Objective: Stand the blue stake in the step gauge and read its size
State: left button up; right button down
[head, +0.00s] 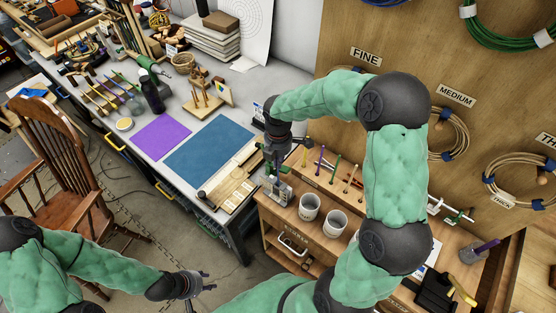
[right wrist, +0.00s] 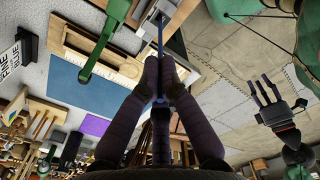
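My right gripper (head: 274,160) is over the gap between the grey table and the wooden cabinet. The head view does not show the stake clearly. A pale wooden board with notches (head: 232,187), which looks like the step gauge, lies at the table's near corner; it also shows in the right wrist view (right wrist: 72,38). The stake appears apart from it. My left gripper (head: 190,283) is open and empty, low over the floor.
A blue mat (head: 210,147) and purple mat (head: 160,138) lie on the table. Two white cups (head: 309,207) and a rack of coloured stakes (head: 335,178) are on the cabinet. A pegboard with cane coils (head: 447,130) stands behind. A wooden chair (head: 60,160) is at left.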

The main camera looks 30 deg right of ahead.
jog(key=shift+f+b, duration=0.75)
jog(key=shift+f, duration=0.6)
jog(key=c, duration=1.4)
grip_release()
jog(key=shift+o, duration=0.2)
notch_tip(320, 180, up, 12)
jog(key=shift+f, duration=0.1)
